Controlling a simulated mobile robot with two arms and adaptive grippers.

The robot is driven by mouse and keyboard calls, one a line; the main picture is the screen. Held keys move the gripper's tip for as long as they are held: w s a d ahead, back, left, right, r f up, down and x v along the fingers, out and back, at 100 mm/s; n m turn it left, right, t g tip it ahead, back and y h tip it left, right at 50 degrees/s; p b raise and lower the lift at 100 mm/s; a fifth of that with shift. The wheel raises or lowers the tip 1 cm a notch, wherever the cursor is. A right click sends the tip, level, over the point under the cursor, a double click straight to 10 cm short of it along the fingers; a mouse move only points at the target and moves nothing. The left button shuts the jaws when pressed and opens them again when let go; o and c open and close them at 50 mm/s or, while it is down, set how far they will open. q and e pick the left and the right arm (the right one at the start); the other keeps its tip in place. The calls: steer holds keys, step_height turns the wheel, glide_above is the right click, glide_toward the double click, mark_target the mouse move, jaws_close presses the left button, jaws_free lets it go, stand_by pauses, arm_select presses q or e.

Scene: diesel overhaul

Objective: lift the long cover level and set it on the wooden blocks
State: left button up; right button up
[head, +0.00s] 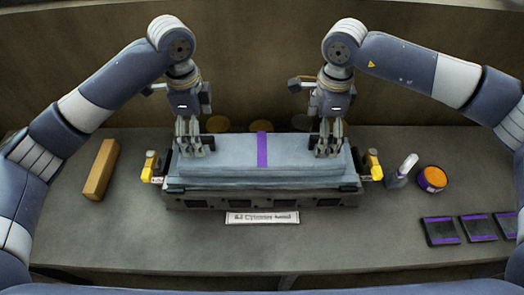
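The long cover (225,165) is a blue-grey slab with a purple band across its middle. It lies level on a dark metal base (265,202) with square openings along its front. My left gripper (190,152) points down at the left part of the cover, and my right gripper (327,152) points down at its right part. Both sets of fingertips are at the cover's upper surface; whether they grip it cannot be told. One long wooden block (100,170) lies on the table to the left, apart from the cover; I see no other block.
Yellow fittings (150,167) and (372,165) flank the base. A white label (262,217) lies in front. At right are a small bottle (402,170), an orange-topped round tub (432,179) and several dark purple-edged trays (440,231). The front left table is clear.

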arm_select(q)
step_height(320, 180, down, 8)
steer(key=shift+r, duration=0.15)
arm_select(e)
step_height(320, 180, down, 8)
steer(key=shift+r, duration=0.2)
arm_select(q)
steer(key=shift+s, duration=0.1)
arm_select(e)
steer(key=shift+s, duration=0.1)
arm_select(q)
steer(key=c, duration=1.8)
arm_select(e)
steer(key=c, duration=1.8)
arm_select(q)
steer(key=shift+r, duration=0.15)
arm_select(e)
steer(key=shift+r, duration=0.1)
